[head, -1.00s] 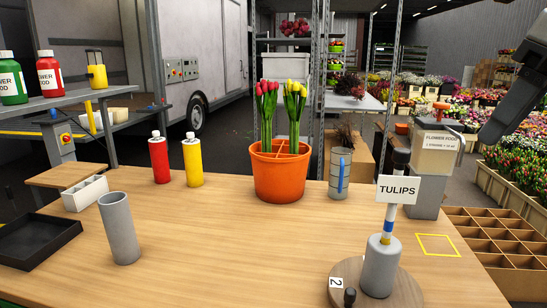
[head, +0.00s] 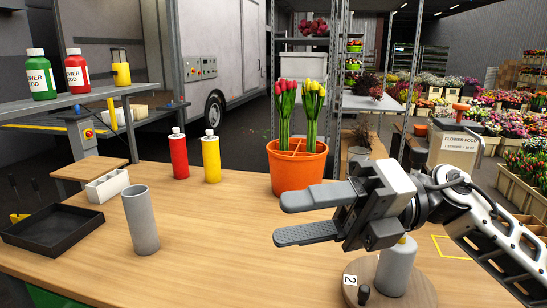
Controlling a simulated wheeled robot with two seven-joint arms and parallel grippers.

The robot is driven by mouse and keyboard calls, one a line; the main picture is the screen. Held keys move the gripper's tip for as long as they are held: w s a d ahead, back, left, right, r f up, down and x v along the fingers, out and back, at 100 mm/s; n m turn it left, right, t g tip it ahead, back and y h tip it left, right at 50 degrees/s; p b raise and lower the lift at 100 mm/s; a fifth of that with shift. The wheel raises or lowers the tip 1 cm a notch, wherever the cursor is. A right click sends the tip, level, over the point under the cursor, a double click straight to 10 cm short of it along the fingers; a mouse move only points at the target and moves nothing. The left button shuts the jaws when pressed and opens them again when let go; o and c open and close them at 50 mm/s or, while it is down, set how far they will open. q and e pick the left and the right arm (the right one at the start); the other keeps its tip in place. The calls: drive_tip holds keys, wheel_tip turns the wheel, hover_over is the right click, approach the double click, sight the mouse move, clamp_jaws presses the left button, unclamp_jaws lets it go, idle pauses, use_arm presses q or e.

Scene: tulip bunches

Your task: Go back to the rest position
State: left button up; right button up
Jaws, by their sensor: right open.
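My right gripper (head: 292,217) is open and empty above the right half of the table, its fingers pointing left. An orange pot (head: 296,165) behind it holds a bunch of red tulips (head: 286,98) and a bunch of yellow tulips (head: 313,100). A grey cylinder (head: 397,268) on a round wooden base (head: 422,293) stands below my right wrist. My arm and gripper hide the TULIPS sign and the clear cup mostly or fully. My left gripper is not in view.
A grey tube (head: 140,220) stands front left. A black tray (head: 58,229) and white divided box (head: 107,186) lie at the left edge. Red (head: 179,156) and yellow (head: 211,158) bottles stand at the back. A flower food dispenser (head: 455,150) is at right. The table's middle is clear.

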drive_tip(key=w+d+f+m+t+h, duration=0.1)
drive_tip(key=w+d+f+m+t, duration=0.15)
drive_tip(key=f+m+t, duration=0.7)
drive_tip(key=w+d+f+m+t+h, duration=0.1)
drive_tip(key=w+f+m+t, duration=0.25)
drive_tip(key=m+t, duration=1.2)
drive_tip(key=s+d+f+m+g+h, duration=0.25)
drive_tip(key=f+m+h, duration=0.25)
drive_tip(key=f+m, duration=0.25)
drive_tip(key=s+d+f+m+g+h, duration=0.1)
drive_tip(key=d+f+m+g+h, duration=0.15)
drive_tip(key=f+m+h, duration=0.5)
drive_tip(key=s+d+f+m+g, duration=0.1)
drive_tip(key=s+f+g, duration=0.3)
drive_tip(key=s+f, duration=0.5)
wheel_tip(320, 180, down, 4)
drive_tip(key=shift+s+d+r+m+g, duration=0.15)
drive_tip(key=shift+s+d+m+g, duration=0.2)
drive_tip(key=shift+d, duration=0.25)
drive_tip(key=shift+y, duration=0.25)
